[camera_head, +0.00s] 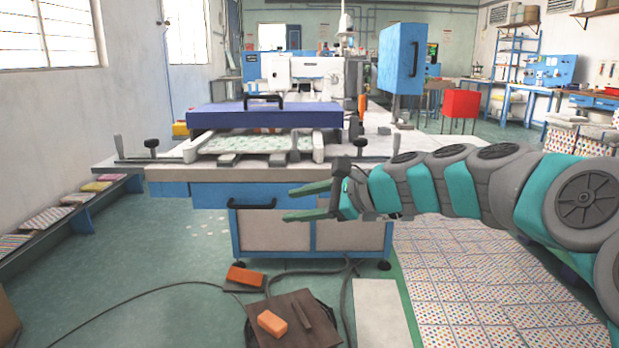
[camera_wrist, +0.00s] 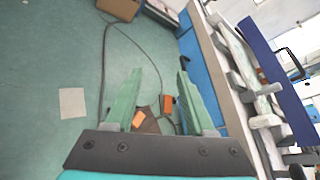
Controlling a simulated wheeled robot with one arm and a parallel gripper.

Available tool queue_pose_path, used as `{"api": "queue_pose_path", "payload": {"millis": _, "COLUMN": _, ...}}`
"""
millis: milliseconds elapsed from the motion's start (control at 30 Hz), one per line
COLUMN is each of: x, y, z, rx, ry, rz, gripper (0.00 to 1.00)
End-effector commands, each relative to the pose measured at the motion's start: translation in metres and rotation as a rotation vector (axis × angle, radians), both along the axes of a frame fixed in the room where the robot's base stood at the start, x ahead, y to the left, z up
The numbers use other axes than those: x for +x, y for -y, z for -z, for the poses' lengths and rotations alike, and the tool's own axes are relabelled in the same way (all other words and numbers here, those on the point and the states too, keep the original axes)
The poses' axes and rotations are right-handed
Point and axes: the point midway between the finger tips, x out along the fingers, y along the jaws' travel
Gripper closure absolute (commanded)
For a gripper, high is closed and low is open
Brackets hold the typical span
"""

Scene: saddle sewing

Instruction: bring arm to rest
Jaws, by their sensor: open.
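My gripper (camera_head: 286,203) is stretched out from the right in the head view, in front of the blue and grey sewing bench (camera_head: 275,230). Its two green fingers point left and stand apart with nothing between them. In the wrist view my gripper (camera_wrist: 155,95) also shows open and empty, with the floor (camera_wrist: 60,50) behind it. The bench edge (camera_wrist: 215,75) is to the right of the fingers there. My teal and grey arm runs to the right edge of the head view.
The bench top holds a blue-covered clamp frame (camera_head: 265,118) over patterned fabric (camera_head: 250,142). Orange blocks (camera_head: 272,323), a brown board (camera_head: 295,318) and cables lie on the floor. A low bench with folded cloths (camera_head: 45,217) lines the left wall. Floor at left is mostly clear.

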Motion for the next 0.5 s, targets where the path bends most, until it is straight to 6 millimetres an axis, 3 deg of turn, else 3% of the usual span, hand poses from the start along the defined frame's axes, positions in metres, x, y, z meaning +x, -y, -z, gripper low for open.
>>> {"api": "queue_pose_path", "payload": {"millis": 33, "x": -0.028, "y": -0.008, "z": 0.016, "rx": -0.097, "ry": 0.039, "rz": -0.071, "gripper": 0.46}}
{"api": "queue_pose_path", "payload": {"millis": 100, "x": -0.066, "y": -0.013, "z": 0.044, "rx": -0.248, "ry": 0.099, "rz": -0.184, "gripper": 0.46}}
{"api": "queue_pose_path", "payload": {"millis": 233, "x": -0.138, "y": -0.005, "z": 0.101, "rx": -0.513, "ry": 0.187, "rz": -0.414, "gripper": 0.46}}
{"api": "queue_pose_path", "payload": {"millis": 367, "x": -0.205, "y": 0.026, "z": 0.153, "rx": -0.747, "ry": 0.241, "rz": -0.65, "gripper": 0.46}}
{"api": "queue_pose_path", "payload": {"millis": 500, "x": -0.272, "y": 0.076, "z": 0.199, "rx": -0.952, "ry": 0.254, "rz": -0.907, "gripper": 0.46}}
